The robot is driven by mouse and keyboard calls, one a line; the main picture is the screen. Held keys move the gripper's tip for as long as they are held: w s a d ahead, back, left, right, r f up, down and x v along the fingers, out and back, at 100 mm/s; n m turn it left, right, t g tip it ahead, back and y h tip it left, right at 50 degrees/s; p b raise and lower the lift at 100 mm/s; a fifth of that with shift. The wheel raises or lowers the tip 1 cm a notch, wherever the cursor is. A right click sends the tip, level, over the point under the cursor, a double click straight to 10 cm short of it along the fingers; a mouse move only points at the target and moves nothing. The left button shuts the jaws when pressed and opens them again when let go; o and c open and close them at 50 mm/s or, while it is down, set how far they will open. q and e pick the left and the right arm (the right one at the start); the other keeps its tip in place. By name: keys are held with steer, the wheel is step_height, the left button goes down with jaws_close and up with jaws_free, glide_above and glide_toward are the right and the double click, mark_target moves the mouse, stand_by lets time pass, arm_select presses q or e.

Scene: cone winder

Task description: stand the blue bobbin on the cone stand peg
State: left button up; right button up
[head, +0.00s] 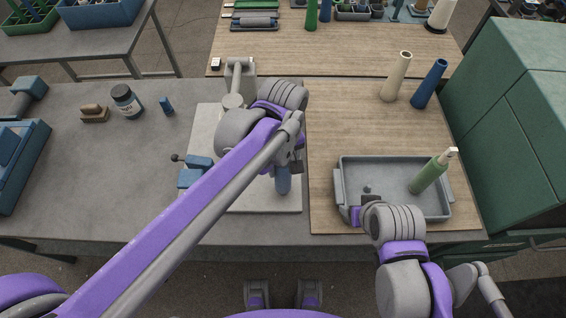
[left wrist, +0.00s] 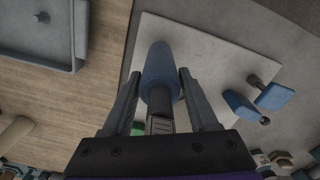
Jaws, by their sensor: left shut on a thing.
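My left gripper (head: 288,162) is shut on a blue bobbin (head: 283,181), which hangs lengthwise below it over the pale base plate (head: 240,195). In the left wrist view the bobbin (left wrist: 160,62) lies between the two fingers (left wrist: 160,80) and points away toward the plate. I cannot tell whether its lower end touches the plate. A grey tray (head: 395,160) at the right has a short knob-like peg (head: 367,189) and a tilted green bobbin (head: 427,175) with a cream tip. I cannot tell which part is the cone stand peg. My right gripper (head: 362,213) is at the tray's front-left corner, its fingers mostly hidden.
A cream cone (head: 396,78) and a dark blue cone (head: 429,84) stand behind the tray. Blue blocks with rods (head: 197,168) sit on the plate's left. A jar (head: 126,101) and brush (head: 94,113) are farther left. A green cabinet (head: 510,120) bounds the right.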

arm_select(q)
steer(key=shift+f, duration=0.45)
arm_select(e)
steer(key=shift+f, duration=0.3)
stand_by(0.9)
arm_select(q)
steer(key=o, duration=1.4)
steer(key=shift+c, duration=0.2)
steer(key=shift+r, duration=0.1)
arm_select(e)
steer(key=shift+r, duration=0.15)
arm_select(q)
steer(key=shift+r+p, duration=2.2)
steer(key=shift+r, duration=1.7)
arm_select(e)
step_height(320, 180, up, 6)
steer(key=w, duration=0.2)
steer(key=shift+t, duration=0.3)
steer(key=shift+r, duration=0.1)
